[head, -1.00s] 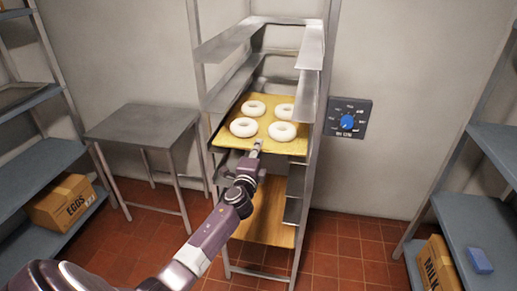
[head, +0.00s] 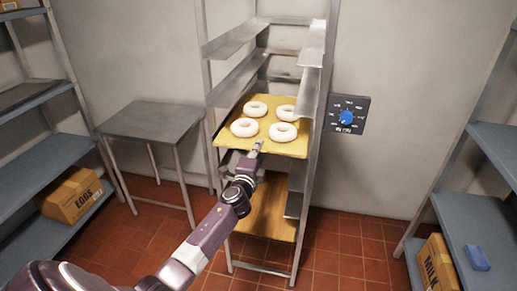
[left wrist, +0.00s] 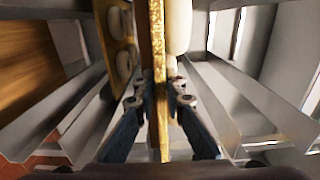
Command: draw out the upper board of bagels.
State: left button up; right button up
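The upper board (head: 228,140) is a yellow-tan sheet in the metal rack, bearing white ring-shaped bagels (head: 283,132) in two rows. My left gripper (head: 257,147) is at the middle of its front edge. In the left wrist view the board (left wrist: 160,110) shows edge-on between the two fingers (left wrist: 160,98), which are shut on it, one on each face. A second board with bagels (left wrist: 122,50) shows beside it there. My right gripper is in neither view.
The rack's right post (head: 306,200) and side rails (head: 232,85) flank the board. A bare metal table (head: 150,120) stands left of the rack. A lower wooden board (head: 268,210) sits below. Shelves (head: 480,225) stand on both sides. Red floor is open around the rack.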

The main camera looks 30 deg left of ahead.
pick_arm(q)
jog(key=o, duration=0.5)
jog(key=shift+w+a, duration=0.1)
jog(key=shift+p+v, duration=0.3)
jog(key=shift+v, duration=0.5)
jog(key=p+v, duration=0.1)
jog(key=v, duration=0.4)
jog(key=shift+s, duration=0.2)
